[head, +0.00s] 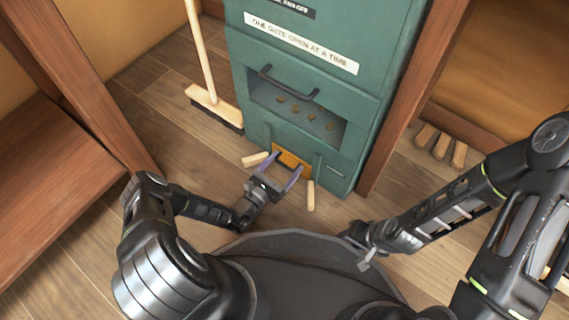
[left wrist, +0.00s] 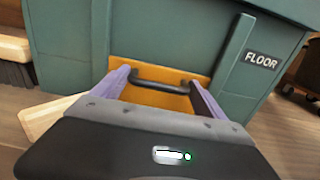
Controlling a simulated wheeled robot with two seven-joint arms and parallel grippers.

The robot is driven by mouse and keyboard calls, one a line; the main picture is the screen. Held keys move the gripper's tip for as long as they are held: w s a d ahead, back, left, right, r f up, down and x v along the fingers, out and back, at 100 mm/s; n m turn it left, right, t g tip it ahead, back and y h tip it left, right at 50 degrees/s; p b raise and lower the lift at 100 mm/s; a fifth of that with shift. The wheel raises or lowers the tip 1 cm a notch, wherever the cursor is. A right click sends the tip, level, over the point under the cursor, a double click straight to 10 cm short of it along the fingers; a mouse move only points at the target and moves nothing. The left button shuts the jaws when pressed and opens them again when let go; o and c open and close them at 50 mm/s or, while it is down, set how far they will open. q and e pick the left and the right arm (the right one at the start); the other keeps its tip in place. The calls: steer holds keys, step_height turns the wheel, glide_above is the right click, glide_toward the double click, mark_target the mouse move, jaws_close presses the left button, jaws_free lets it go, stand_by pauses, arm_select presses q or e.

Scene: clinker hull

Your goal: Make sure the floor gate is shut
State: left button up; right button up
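The floor gate is an orange panel (head: 291,157) low on the front of a green cabinet (head: 310,80). In the left wrist view the orange panel (left wrist: 165,101) has a dark bar handle (left wrist: 160,80), with a FLOOR label (left wrist: 261,60) to its right. The panel's lower part is hidden behind my gripper, so I cannot tell whether it is fully shut. My left gripper (head: 283,167) is open in front of the gate. Its purple fingers stand apart on either side of the handle; contact is unclear. My right gripper (head: 366,258) is low beside my base, its fingers too small to read.
Above the gate, a recessed tray (head: 297,112) with a dark handle (head: 289,82) holds several brown bits. Wooden blocks lie by the cabinet's foot, left (head: 254,159) and right (head: 310,195). A broom (head: 212,103) stands left. Wooden posts flank the cabinet.

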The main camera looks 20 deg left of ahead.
arm_select(q)
steer(key=o, duration=0.4)
steer(key=shift+f, duration=0.2)
steer(key=shift+c, duration=0.2)
steer(key=shift+s, duration=0.15)
steer(key=shift+s+a+r, duration=0.1)
steer(key=shift+s+a, duration=0.05)
steer(key=shift+s, duration=0.1)
steer(key=p+v, duration=0.2)
steer(key=v, duration=0.4)
steer(key=shift+s+p, duration=0.1)
steer(key=shift+p, duration=0.3)
steer(key=shift+s+a, duration=0.15)
steer(key=shift+s, duration=0.25)
